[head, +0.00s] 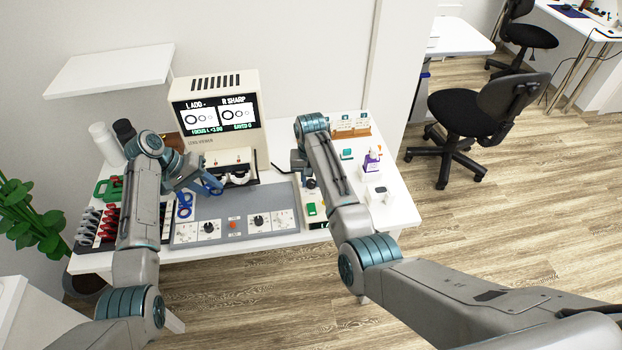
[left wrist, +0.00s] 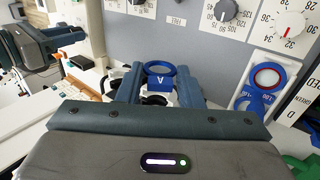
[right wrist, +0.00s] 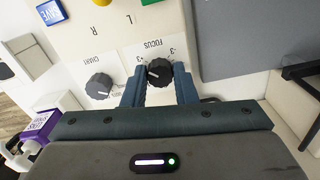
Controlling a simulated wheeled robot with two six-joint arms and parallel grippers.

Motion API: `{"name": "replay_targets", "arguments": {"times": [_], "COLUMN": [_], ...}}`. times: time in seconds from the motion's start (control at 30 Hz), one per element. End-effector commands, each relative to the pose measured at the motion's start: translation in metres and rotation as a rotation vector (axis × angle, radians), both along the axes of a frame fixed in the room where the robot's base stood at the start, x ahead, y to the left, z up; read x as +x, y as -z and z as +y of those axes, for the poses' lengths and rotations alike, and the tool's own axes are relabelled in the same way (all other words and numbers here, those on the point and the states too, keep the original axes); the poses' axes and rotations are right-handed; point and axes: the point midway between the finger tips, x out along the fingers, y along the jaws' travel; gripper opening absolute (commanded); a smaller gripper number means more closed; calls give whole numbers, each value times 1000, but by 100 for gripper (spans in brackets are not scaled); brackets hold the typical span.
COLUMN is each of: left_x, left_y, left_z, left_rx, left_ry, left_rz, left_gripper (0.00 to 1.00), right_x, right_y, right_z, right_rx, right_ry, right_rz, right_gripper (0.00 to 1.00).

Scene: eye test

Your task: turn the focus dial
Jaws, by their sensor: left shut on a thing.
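The focus dial (right wrist: 159,72) is a dark knob with a white mark on a cream panel, labelled FOCUS in the right wrist view. The fingers of my right gripper (right wrist: 161,82) stand close on both sides of it; I cannot tell whether they press on it. My left gripper (head: 208,187) is shut on a blue ring piece with a tab marked A (left wrist: 159,82), held in front of the lens viewer. The viewer's screen (head: 215,115) shows two ring charts and a FOCUS L reading, apparently +3.00.
A second dark dial labelled CHART (right wrist: 99,86) sits beside the focus dial. A rack of red and grey pieces (head: 107,222) stands further left. A purple-and-white bottle (head: 371,160) stands at right.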

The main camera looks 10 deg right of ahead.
Motion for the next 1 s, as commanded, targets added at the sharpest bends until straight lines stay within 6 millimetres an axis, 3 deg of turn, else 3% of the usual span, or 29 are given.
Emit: {"name": "replay_targets", "arguments": {"times": [0.03, 0.1, 0.47, 1.0], "left_x": [0, 0, 0, 0], "left_y": [0, 0, 0, 0], "left_z": [0, 0, 0, 0], "left_rx": [0, 0, 0, 0], "left_ry": [0, 0, 0, 0], "left_rz": [0, 0, 0, 0], "left_gripper": [12, 12, 12, 12], "right_x": [1, 1, 1, 1], "right_y": [-1, -1, -6, -104], "right_z": [0, 0, 0, 0], "right_rx": [0, 0, 1, 1], "right_ry": [0, 0, 0, 0], "right_rz": [-2, -2, -2, -2], "right_gripper": [35, 47, 47, 47]}}
